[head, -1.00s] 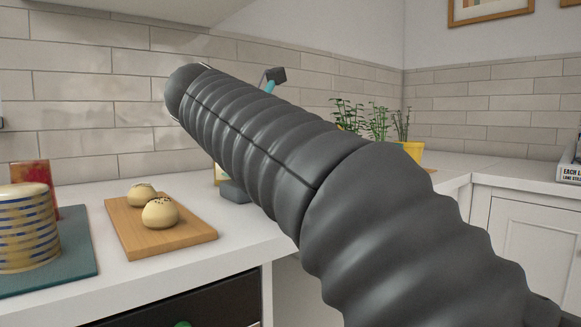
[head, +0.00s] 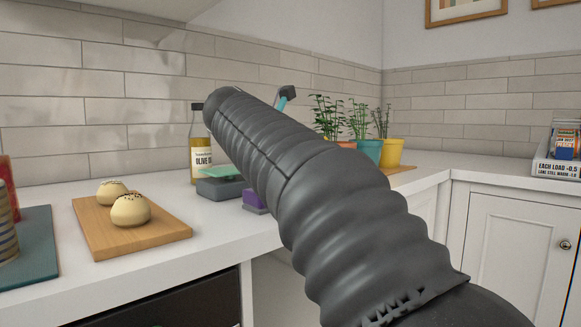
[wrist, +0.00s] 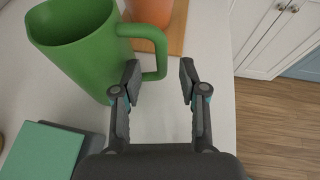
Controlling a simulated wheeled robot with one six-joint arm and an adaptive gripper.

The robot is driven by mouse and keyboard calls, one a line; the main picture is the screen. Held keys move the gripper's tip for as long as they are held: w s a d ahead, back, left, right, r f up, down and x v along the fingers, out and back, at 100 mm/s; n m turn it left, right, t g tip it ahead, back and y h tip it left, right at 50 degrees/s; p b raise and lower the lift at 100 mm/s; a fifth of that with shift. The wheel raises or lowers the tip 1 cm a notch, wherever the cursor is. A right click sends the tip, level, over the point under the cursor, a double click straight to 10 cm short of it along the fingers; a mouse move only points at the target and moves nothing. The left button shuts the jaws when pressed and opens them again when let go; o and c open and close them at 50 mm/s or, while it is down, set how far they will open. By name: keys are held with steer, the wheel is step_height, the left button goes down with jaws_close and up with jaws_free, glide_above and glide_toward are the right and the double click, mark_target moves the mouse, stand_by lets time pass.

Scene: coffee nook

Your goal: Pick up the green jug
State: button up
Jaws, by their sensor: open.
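The green jug (wrist: 80,45) stands on the white counter at the upper left of the wrist view, its open top facing the camera. Its handle (wrist: 160,62) sticks out to the right. My gripper (wrist: 160,80) is open and empty, with the handle just ahead of its fingertips. The left finger is close beside the jug's body and handle; I cannot tell if they touch. In the head view my arm covers the jug, and only a small part of the gripper (head: 286,94) shows past the arm.
A grey block with a green top (wrist: 45,150) lies left of my gripper. Potted plants, including a yellow pot (head: 391,153), stand behind. An olive oil bottle (head: 201,157) and a board with buns (head: 90,232) are at left. Bare counter (wrist: 215,120) lies right, before its edge.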

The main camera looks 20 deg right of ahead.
steer(key=x, duration=0.3)
steer(key=shift+d, duration=0.25)
jaws_close()
steer(key=shift+r, duration=0.1)
